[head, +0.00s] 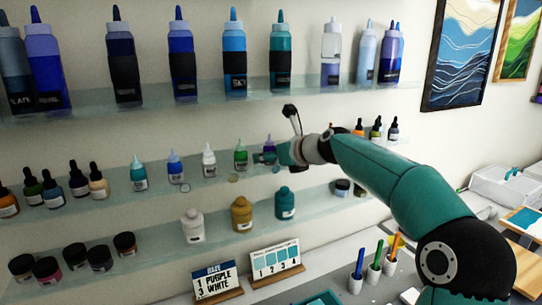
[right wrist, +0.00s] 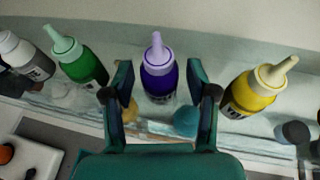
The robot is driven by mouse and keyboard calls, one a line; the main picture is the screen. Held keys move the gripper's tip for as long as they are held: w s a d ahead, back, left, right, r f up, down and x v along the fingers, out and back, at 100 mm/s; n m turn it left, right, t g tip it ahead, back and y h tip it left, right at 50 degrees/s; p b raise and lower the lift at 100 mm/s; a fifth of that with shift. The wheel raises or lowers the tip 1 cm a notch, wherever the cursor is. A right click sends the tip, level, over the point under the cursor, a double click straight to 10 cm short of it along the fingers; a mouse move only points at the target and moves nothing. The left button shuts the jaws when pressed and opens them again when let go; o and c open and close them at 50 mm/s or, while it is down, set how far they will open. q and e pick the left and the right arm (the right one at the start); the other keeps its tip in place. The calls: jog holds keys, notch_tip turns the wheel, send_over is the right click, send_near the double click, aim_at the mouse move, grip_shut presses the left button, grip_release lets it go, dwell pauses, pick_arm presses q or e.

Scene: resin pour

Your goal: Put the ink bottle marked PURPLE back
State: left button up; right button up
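The purple ink bottle (right wrist: 160,78), with a pale lilac nozzle cap, stands on the middle glass shelf between a green bottle (right wrist: 82,62) and a yellow one (right wrist: 255,88). In the head view only a bit of the purple bottle (head: 269,143) shows behind my right gripper (head: 270,158). In the right wrist view my right gripper (right wrist: 164,88) is open, its fingers on either side of the purple bottle with gaps. The bottle's label is mostly hidden. My left gripper is not in view.
The middle shelf (head: 110,196) also holds a white bottle (head: 209,160) and several droppers. Large bottles line the upper shelf (head: 150,100); jars stand on the lower shelf.

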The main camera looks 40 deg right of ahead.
jog(key=shift+r, duration=0.15)
jog(key=shift+s, duration=0.25)
jog(key=b+v, duration=0.2)
jog(key=v, duration=0.9)
jog(key=shift+s, duration=0.25)
jog(key=shift+r, duration=0.1)
